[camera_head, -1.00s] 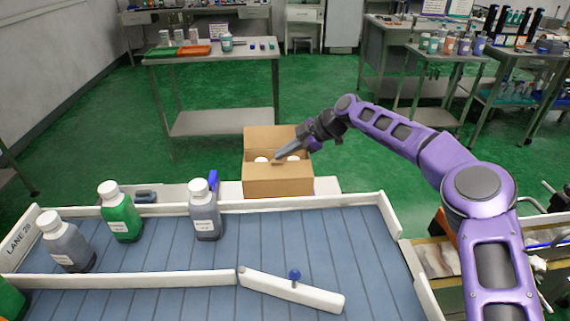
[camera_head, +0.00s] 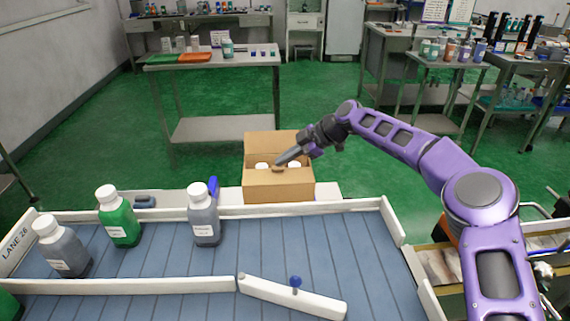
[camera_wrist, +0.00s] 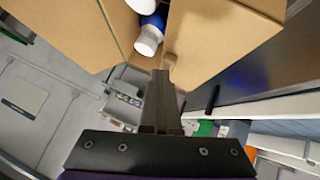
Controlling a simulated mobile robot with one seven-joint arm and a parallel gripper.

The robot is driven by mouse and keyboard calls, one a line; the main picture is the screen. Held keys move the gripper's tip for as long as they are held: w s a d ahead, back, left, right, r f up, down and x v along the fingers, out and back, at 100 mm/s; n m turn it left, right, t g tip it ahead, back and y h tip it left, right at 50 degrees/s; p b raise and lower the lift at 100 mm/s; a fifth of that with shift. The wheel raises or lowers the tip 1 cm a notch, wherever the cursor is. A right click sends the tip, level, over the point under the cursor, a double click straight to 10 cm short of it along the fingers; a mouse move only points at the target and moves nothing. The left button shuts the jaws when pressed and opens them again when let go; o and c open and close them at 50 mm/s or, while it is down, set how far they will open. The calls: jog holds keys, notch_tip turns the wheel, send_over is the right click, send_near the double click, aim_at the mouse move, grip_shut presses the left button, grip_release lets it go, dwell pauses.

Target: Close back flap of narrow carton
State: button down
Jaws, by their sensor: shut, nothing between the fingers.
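The narrow carton (camera_head: 278,190) is a brown cardboard box standing open beyond the conveyor. Its back flap (camera_head: 272,144) stands up at the far side. White bottle caps (camera_head: 262,166) show inside. My gripper (camera_head: 279,162) is shut and empty, with its tips over the carton's opening, in front of the back flap. In the wrist view, the shut fingers (camera_wrist: 162,76) point at the carton, close to a brown cardboard edge (camera_wrist: 220,40). A blue bottle with a white cap (camera_wrist: 150,38) shows inside. I cannot tell whether the fingertips touch the cardboard.
A conveyor (camera_head: 180,255) with white rails fills the foreground. A grey bottle (camera_head: 204,220), a green bottle (camera_head: 120,218) and another grey bottle (camera_head: 60,250) stand on it. A table (camera_head: 212,62) with trays stands behind the carton, with open green floor between.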

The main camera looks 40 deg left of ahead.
jog(key=shift+s+d+f+b, duration=0.25)
jog(key=shift+s+d+b, duration=0.2)
jog(key=shift+s+b, duration=0.1)
jog(key=p+v, duration=0.1)
jog(key=v, duration=1.6)
jog(key=shift+w+r, duration=0.15)
jog(key=shift+r, duration=0.05)
jog(key=shift+d, duration=0.1)
